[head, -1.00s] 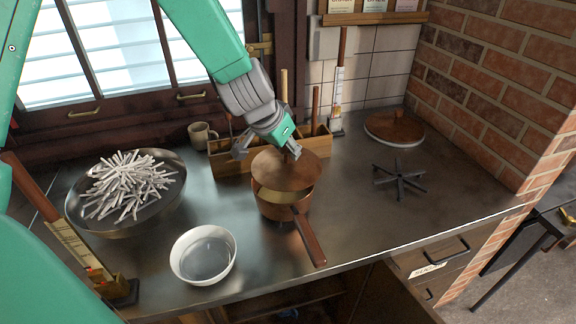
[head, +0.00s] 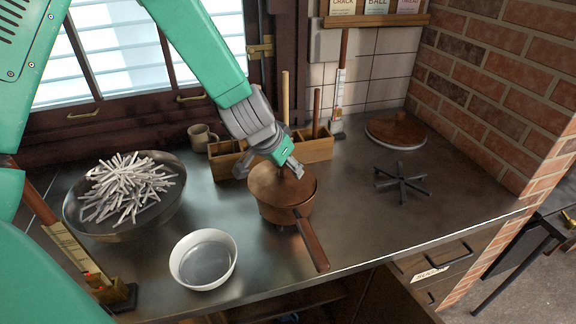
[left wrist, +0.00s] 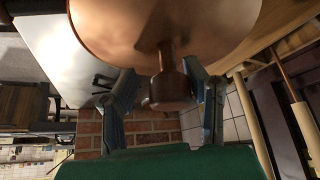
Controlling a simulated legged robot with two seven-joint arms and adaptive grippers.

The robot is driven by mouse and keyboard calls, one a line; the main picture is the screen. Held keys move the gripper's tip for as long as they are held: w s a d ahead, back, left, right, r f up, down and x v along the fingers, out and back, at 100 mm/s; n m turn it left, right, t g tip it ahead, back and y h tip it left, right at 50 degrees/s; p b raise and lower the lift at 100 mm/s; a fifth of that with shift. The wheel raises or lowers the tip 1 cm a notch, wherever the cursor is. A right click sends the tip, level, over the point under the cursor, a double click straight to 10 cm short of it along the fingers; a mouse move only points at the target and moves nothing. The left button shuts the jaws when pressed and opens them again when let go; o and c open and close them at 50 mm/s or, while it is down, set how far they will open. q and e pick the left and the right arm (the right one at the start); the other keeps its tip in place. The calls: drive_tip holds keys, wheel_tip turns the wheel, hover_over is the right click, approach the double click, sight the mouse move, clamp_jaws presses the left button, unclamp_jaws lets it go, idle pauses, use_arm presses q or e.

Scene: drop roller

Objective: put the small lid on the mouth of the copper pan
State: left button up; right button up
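The small copper lid (head: 266,185) lies over the mouth of the copper pan (head: 277,214) in the head view, and no gap shows between them from here. The pan's wooden handle (head: 313,243) points toward the counter's front. My left gripper (head: 269,168) is just above the lid, its fingers spread on either side of the knob. In the left wrist view, the lid (left wrist: 215,25) fills the top and its dark knob (left wrist: 168,88) stands between the fingers of my left gripper (left wrist: 165,82), with a narrow gap at least on the left. My right gripper is out of view.
A white bowl (head: 203,258) stands left of the pan, and a wide pan of pale sticks (head: 75,215) farther left. A wooden box (head: 318,149) and mug (head: 203,134) stand behind. A black trivet (head: 402,183) and round wooden lid (head: 396,130) are at right.

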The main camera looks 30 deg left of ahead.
use_arm(q)
drive_tip(key=shift+a, duration=0.45)
drive_tip(key=shift+s+r, duration=0.15)
drive_tip(key=shift+r, duration=0.15)
drive_tip(key=p+v, duration=0.1)
drive_tip(key=v, duration=1)
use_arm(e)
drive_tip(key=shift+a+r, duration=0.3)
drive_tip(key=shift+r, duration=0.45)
use_arm(q)
drive_tip(key=shift+s+d, duration=0.1)
drive_tip(key=shift+d, duration=0.15)
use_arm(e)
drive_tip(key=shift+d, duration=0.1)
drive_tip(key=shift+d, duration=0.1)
